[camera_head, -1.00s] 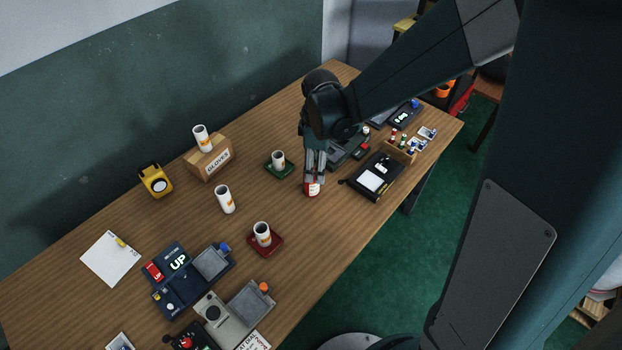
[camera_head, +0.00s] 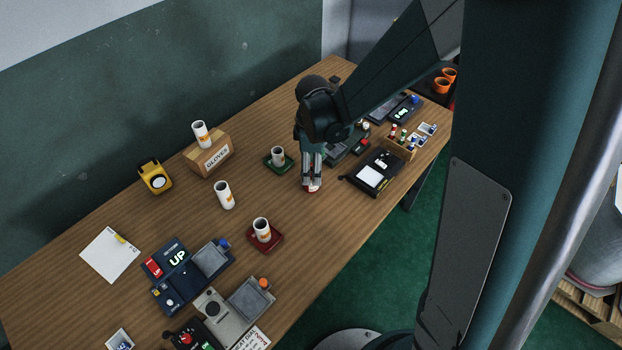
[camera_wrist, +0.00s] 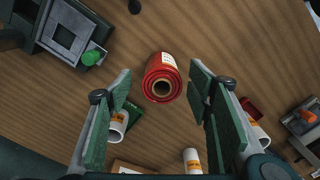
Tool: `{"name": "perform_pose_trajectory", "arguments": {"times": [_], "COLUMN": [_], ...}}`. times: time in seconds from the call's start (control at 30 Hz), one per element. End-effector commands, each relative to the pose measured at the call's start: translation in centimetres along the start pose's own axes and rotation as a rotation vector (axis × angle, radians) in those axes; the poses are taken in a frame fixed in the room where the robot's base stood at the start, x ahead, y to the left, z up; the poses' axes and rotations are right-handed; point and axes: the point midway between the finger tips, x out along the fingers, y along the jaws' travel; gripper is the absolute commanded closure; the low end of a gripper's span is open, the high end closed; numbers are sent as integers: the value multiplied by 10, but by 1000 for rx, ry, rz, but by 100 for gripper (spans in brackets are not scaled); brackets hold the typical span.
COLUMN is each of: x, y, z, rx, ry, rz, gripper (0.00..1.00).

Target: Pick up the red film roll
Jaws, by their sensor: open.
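In the head view only a small red and white part of the roll (camera_head: 312,188) shows below my gripper (camera_head: 312,180). In the wrist view my gripper (camera_wrist: 163,105) is open, with one green-padded finger to the left and one to the right. The roll sits between and a little beyond the fingertips, with space on both sides. Contact is not visible.
White rolls stand on a green tray (camera_head: 268,165), a dark red tray (camera_head: 275,244), a gloves box (camera_head: 226,162) and the bare table. A black device (camera_head: 386,164) lies to the right of my gripper.

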Motion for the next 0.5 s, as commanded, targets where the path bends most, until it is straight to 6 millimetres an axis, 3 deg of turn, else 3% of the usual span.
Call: {"name": "perform_pose_trajectory", "arguments": {"times": [0.13, 0.5], "x": [10, 11], "y": [0, -1], "z": [0, 0], "rx": [0, 0], "ry": [0, 0], "rz": [0, 0], "gripper": [49, 49]}}
